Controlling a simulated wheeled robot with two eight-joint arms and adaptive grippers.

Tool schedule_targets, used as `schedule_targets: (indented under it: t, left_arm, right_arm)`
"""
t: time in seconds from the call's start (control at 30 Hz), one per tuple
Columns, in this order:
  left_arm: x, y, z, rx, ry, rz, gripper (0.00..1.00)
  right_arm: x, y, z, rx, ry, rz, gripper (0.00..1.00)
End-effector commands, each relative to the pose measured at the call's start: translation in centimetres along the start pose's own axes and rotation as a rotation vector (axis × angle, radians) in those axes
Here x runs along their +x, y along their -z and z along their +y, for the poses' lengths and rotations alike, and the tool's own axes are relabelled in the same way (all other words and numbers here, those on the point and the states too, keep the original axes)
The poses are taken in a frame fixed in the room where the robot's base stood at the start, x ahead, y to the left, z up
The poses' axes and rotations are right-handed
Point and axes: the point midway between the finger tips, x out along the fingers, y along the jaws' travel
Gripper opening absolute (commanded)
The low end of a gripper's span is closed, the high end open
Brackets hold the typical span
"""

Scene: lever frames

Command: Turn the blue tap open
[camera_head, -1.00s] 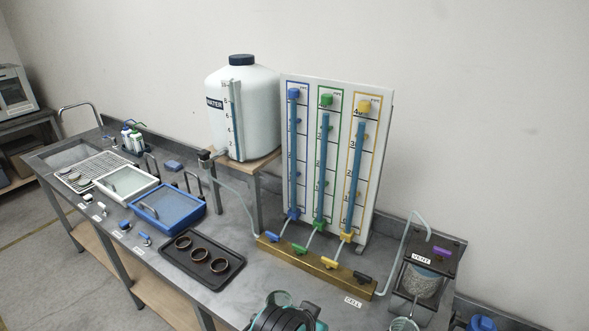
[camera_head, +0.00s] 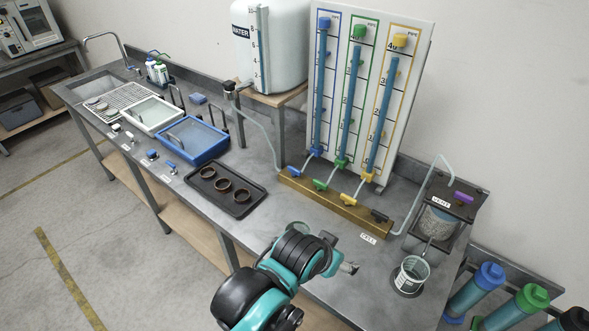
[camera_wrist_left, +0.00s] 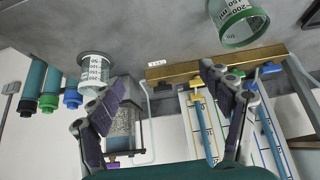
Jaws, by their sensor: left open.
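The blue tap (camera_head: 294,171) is at the left end of a brass manifold (camera_head: 330,195) on the bench, below the blue-framed tube column. Its handle appears to lie along the manifold, like the green (camera_head: 320,185), yellow (camera_head: 347,199) and black (camera_head: 379,215) ones. In the left wrist view the blue tap (camera_wrist_left: 272,68) is beyond the right finger. My left gripper (camera_head: 345,267) is low in the head view, mostly hidden by its arm, apart from the tap and to its lower right. In the wrist view its fingers (camera_wrist_left: 163,75) are spread and empty. My right gripper is not visible.
The panel of tubes (camera_head: 420,70) stands behind the manifold. A vented vessel (camera_head: 440,220) and a beaker (camera_head: 410,272) stand right. A green-rimmed beaker (camera_wrist_left: 240,25) shows in the wrist view. A black tray with rings (camera_head: 250,208) lies left. Bare bench lies in front of the manifold.

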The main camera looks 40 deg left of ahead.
Motion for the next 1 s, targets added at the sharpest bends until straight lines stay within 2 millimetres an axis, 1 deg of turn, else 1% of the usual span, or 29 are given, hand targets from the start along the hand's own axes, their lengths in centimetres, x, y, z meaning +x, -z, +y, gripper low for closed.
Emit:
schedule_targets:
  t: [0.07,0.17,0.27,0.37,0.4,0.47,0.5,0.57,0.6,0.67,0.7,0.77,0.8,0.9,1.0]
  left_arm:
    - [0.0,0.1,0.0,0.0,0.001,-0.001,0.71]
    - [-0.2,1.2,-0.6,-0.002,0.006,-0.01,0.71]
    - [-0.3,3.7,-1.9,-0.005,0.017,-0.03,0.71]
    - [0.0,7.3,-4.2,-0.006,0.031,-0.063,0.71]
    - [0.3,8.8,-5.4,-0.006,0.034,-0.077,0.71]
    - [1.0,10.7,-7.3,-0.006,0.039,-0.098,0.71]
    - [1.5,12.0,-8.7,-0.006,0.04,-0.111,0.71]
    - [2.5,13.6,-10.9,-0.006,0.041,-0.13,0.71]
    - [3.3,14.7,-12.5,-0.006,0.041,-0.141,0.71]
    - [4.5,15.9,-15.0,-0.006,0.039,-0.159,0.71]
    - [5.4,16.6,-16.7,-0.007,0.037,-0.169,0.71]
    - [6.7,17.4,-19.5,-0.007,0.033,-0.184,0.71]
    - [7.7,17.7,-21.3,-0.007,0.029,-0.193,0.71]
    - [9.8,18.0,-25.3,-0.006,0.019,-0.21,0.71]
    - [11.5,17.8,-28.2,-0.004,0.01,-0.22,0.71]
  right_arm:
    - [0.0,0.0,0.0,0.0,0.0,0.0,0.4]
    - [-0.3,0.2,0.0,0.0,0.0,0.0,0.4]
    - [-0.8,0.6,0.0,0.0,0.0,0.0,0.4]
    - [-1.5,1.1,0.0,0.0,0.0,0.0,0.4]
    - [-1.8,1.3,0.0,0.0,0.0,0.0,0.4]
    - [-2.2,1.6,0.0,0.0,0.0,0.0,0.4]
    - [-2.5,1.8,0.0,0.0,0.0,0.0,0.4]
    - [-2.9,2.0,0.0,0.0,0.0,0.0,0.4]
    - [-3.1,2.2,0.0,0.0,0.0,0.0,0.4]
    - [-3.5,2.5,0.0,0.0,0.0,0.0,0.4]
    - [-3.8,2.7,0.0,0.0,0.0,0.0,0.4]
    - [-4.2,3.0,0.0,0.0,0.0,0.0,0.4]
    - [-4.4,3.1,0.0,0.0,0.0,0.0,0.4]
    - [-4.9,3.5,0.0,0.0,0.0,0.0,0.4]
    - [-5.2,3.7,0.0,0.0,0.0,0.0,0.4]
